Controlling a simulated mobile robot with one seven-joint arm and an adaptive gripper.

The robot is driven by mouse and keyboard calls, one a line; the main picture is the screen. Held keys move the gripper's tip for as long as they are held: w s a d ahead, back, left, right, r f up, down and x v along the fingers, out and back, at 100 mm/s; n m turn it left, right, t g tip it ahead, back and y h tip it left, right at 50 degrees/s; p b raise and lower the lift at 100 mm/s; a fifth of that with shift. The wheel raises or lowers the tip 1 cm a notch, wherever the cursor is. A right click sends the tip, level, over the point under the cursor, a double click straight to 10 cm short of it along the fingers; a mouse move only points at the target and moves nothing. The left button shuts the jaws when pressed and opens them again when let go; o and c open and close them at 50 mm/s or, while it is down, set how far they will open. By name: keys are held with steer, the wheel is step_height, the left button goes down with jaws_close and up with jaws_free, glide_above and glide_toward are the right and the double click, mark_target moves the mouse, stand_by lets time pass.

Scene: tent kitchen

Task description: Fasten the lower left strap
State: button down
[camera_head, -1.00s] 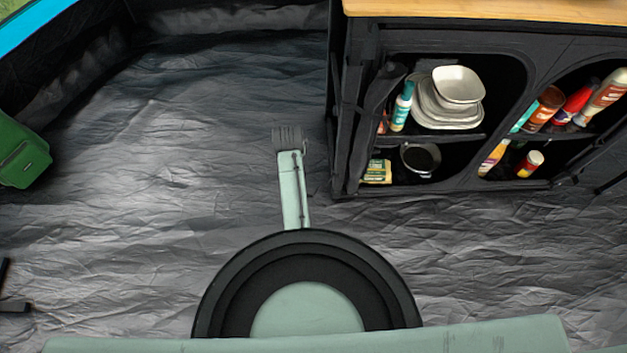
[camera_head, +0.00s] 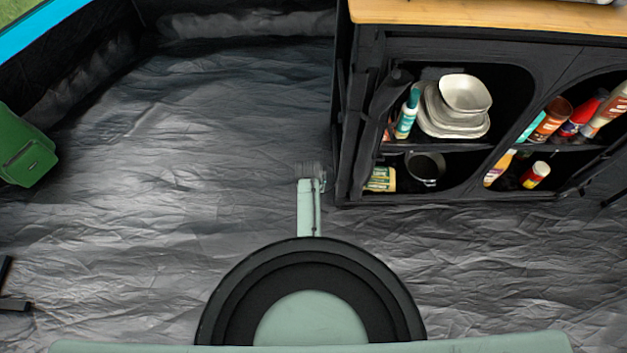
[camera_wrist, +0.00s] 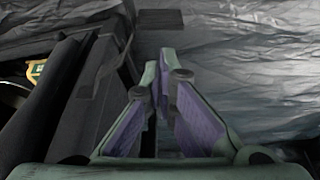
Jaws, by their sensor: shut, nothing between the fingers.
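The black fabric cabinet (camera_head: 352,150) stands at the upper right of the head view, with a rolled-up dark cover (camera_head: 385,105) at its left opening. In the wrist view, dark strap-like bands (camera_wrist: 105,62) run along the cabinet's side, left of my gripper (camera_wrist: 167,65). Black on black, I cannot tell which band is the lower left strap or whether it is fastened. My gripper's purple-padded fingers are together at the tips and hold nothing. In the head view, the end of my arm (camera_head: 311,171) is just left of the cabinet's lower left corner.
Stacked dishes (camera_head: 465,95), a pot (camera_head: 425,168), a yellow-labelled container (camera_head: 381,179) and several bottles (camera_head: 580,118) sit on the cabinet shelves. A green bag (camera_head: 25,150) is at the left. The wrinkled grey floor (camera_head: 180,170) is open between bag and cabinet.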

steer(key=shift+s+a+r, duration=0.1)
steer(key=shift+s+a, duration=0.05)
steer(key=shift+s, duration=0.75)
steer(key=shift+s+p, duration=0.1)
steer(key=shift+p, duration=0.2)
